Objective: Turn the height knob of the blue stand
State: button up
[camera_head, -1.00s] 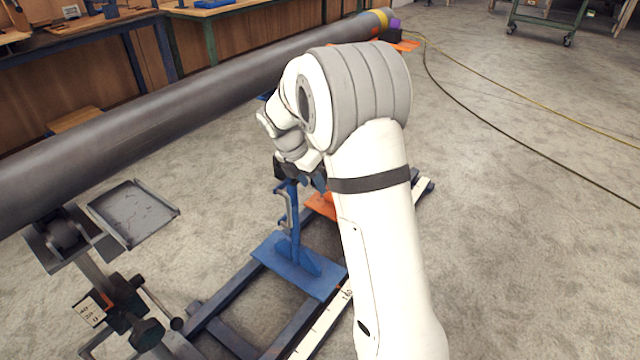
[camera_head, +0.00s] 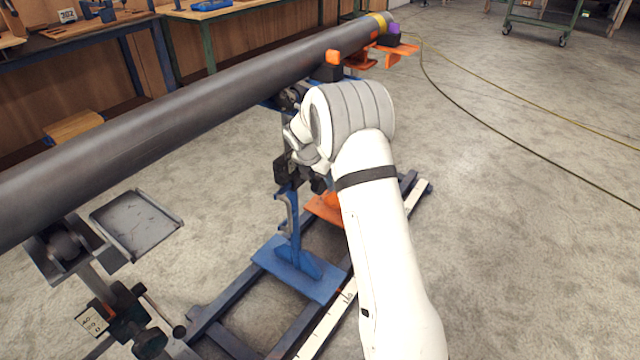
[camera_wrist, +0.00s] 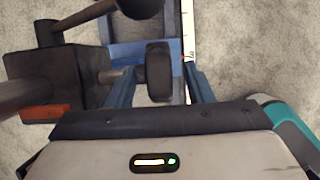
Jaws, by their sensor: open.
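The blue stand (camera_head: 298,268) stands on the dark rail frame under the pipe, with its blue base plate and upright post showing in the head view. Its upper part is partly hidden by my arm. In the wrist view, a dark rounded knob (camera_wrist: 158,72) sits on a short shaft coming from a dark block (camera_wrist: 77,76) on the left. My gripper (camera_wrist: 160,84) is open, with one finger on each side of the knob; I cannot tell whether either touches it. In the head view my gripper (camera_head: 301,178) is at the top of the blue post.
The long grey pipe (camera_head: 150,117) runs above the stands. An orange stand base (camera_head: 325,208) is just behind the blue one. A grey tray (camera_head: 137,222) and a dark stand (camera_head: 125,312) are at the lower left. Open concrete floor lies to the right.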

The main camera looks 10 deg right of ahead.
jog(key=shift+x, duration=1.5)
jog(key=shift+a, duration=0.1)
jog(key=shift+c, duration=0.4)
jog(key=shift+b, duration=0.35)
jog(key=c, duration=0.9)
